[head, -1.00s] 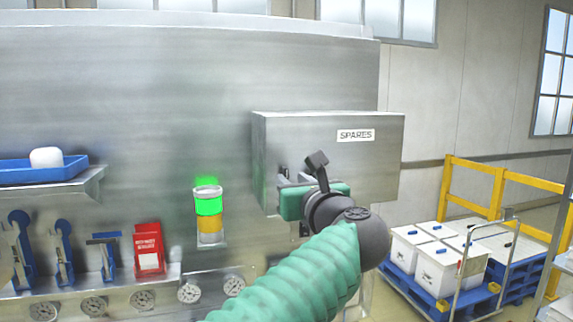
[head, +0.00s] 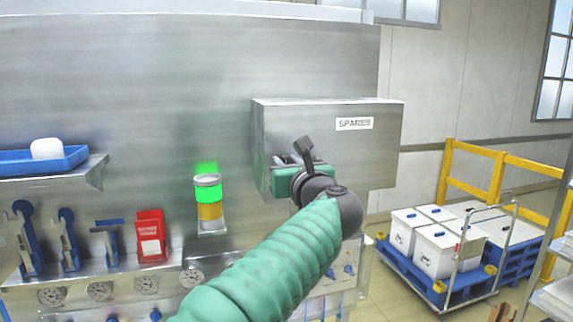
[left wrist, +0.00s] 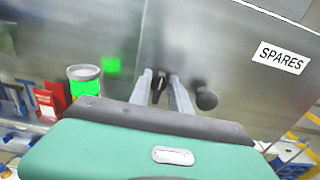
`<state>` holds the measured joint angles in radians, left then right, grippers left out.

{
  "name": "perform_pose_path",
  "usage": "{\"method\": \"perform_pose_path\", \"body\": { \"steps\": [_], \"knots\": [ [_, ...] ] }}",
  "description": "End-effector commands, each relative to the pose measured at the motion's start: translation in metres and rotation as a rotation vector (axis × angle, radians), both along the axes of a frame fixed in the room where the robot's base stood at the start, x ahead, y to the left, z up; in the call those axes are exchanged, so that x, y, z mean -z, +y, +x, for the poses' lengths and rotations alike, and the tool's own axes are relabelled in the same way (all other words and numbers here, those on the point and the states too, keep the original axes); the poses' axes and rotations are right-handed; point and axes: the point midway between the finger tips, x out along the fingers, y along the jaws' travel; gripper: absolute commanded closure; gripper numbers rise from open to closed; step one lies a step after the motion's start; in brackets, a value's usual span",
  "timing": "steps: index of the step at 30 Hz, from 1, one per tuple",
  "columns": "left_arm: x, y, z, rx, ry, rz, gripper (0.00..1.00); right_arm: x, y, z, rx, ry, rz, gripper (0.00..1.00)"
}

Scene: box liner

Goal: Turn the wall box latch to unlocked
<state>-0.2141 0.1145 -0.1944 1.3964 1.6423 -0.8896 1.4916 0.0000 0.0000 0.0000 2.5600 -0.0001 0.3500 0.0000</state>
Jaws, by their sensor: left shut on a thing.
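The wall box (head: 335,150) is a grey metal box marked SPARES, fixed to the steel wall. It also shows in the left wrist view (left wrist: 235,45). My left gripper (head: 290,160) is at the lower left part of its front. In the left wrist view its two grey fingers (left wrist: 163,92) are shut on a small dark latch (left wrist: 160,88), with one finger on each side. A dark round knob (left wrist: 207,98) sits just right of the fingers. In the head view my gripper hides the latch, and I cannot tell its angle clearly. My right gripper is not in view.
A signal light (head: 208,200) glows green left of the box. A shelf (head: 65,182) with a blue tray (head: 70,160) is at the left. Blue-handled tools and a red holder (head: 151,238) stand below. A cart with white boxes (head: 435,255) is at the right.

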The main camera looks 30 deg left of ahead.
Motion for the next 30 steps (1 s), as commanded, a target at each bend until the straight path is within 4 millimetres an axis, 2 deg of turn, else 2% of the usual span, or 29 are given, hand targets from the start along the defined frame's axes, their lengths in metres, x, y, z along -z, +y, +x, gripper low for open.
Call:
{"method": "perform_pose_path", "body": {
  "steps": [14, 30],
  "knots": [
    [0.0, -0.002, 0.002, 0.003, 0.114, 0.094, 1.0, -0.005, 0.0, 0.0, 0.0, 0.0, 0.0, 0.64],
    [0.002, -0.006, 0.007, 0.004, 0.489, 0.413, 1.0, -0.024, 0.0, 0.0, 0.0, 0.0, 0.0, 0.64]
  ]
}}
